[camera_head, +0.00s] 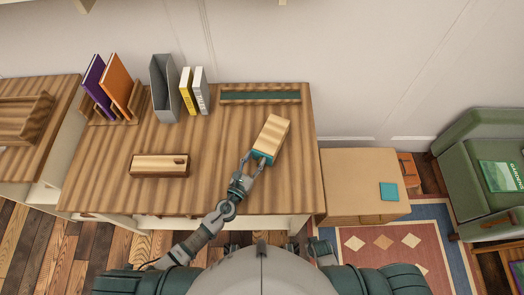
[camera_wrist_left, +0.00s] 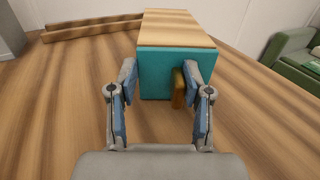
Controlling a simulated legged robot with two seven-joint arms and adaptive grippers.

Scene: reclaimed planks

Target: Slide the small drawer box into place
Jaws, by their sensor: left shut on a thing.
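The small drawer box (camera_head: 271,138) is a pale wooden block with a teal front, standing on the striped wooden desk (camera_head: 225,185) right of its middle. Its teal front (camera_wrist_left: 160,72) faces my left gripper (camera_head: 254,160) and has a brown knob (camera_wrist_left: 178,88). In the left wrist view the fingers of my left gripper (camera_wrist_left: 160,85) are at that front, the right finger beside the knob. The left gripper is shut on the box. Whether the box's underside touches the desk is hard to tell. My right gripper is out of view.
A long low wooden tray (camera_head: 260,87) with a dark green inside lies at the back. A wooden box (camera_head: 159,171) is at front left. A grey file holder (camera_head: 164,90) and several books stand at back left. A lower cabinet (camera_head: 352,180) adjoins the desk's right side.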

